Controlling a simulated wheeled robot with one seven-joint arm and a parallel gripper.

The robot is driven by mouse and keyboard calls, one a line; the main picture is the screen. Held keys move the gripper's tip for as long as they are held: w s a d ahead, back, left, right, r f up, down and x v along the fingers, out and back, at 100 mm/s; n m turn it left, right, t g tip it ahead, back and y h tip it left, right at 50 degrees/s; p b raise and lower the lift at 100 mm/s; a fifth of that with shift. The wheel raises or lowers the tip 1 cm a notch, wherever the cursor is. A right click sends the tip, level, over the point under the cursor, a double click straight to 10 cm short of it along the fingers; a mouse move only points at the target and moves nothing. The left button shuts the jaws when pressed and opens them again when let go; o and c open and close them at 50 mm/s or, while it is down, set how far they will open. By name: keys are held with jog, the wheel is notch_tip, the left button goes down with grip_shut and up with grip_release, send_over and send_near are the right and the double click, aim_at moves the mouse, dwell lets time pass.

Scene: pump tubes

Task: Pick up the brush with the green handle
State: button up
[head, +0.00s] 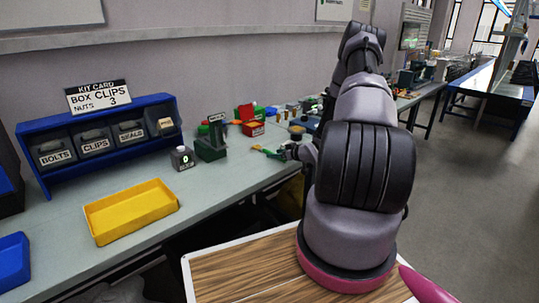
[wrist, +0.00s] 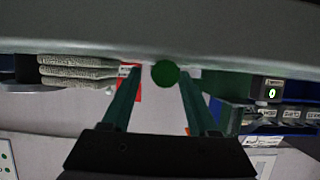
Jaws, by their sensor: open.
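The green-handled brush (head: 268,152) appears to be the small green piece lying on the bench, just left of my gripper (head: 285,151) in the head view. It is small there, and its bristles cannot be made out clearly. In the wrist view a round green end (wrist: 165,73), likely the handle seen end-on, shows between the tips of my gripper (wrist: 161,75).
A green stand (head: 211,141) and a red bin (head: 250,121) stand behind and left of the gripper. A small dark box (head: 182,158) with a lit display, a yellow tray (head: 130,211) and a blue bin rack (head: 100,138) are farther left.

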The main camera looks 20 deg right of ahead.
grip_shut()
notch_tip(320, 180, up, 10)
dwell(0.6)
